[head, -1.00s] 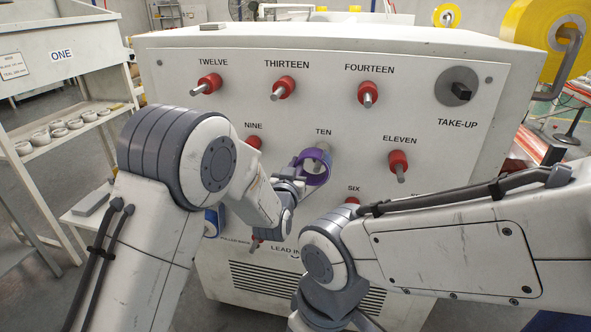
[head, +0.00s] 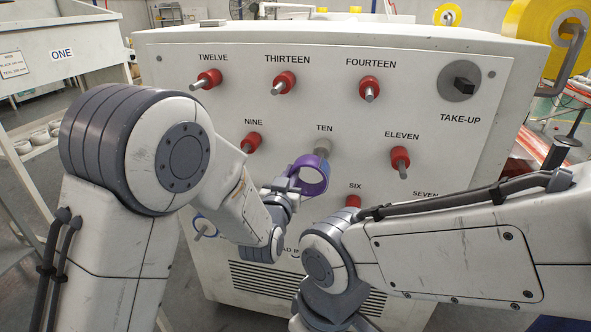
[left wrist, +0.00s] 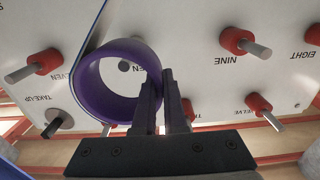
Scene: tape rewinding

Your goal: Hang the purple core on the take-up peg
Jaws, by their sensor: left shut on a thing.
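The purple core (head: 312,178), a short hollow ring, is held in front of the panel, just below the TEN peg and apart from it in the picture. My left gripper (head: 288,189) is shut on the ring's wall. In the left wrist view the core (left wrist: 108,106) shows its open bore, with one finger inside and one outside the wall at the gripper (left wrist: 160,82). The take-up peg (head: 464,87), a dark square stub on a grey disc, is bare at the panel's upper right. It also shows in the left wrist view (left wrist: 52,126). My right gripper is not visible.
Red-collared pegs surround the core, including NINE (head: 251,141), ELEVEN (head: 400,160) and FOURTEEN (head: 370,88). The TEN peg (head: 323,148) has a pale collar. A yellow roll (head: 548,40) hangs right of the machine. My right arm crosses the lower right.

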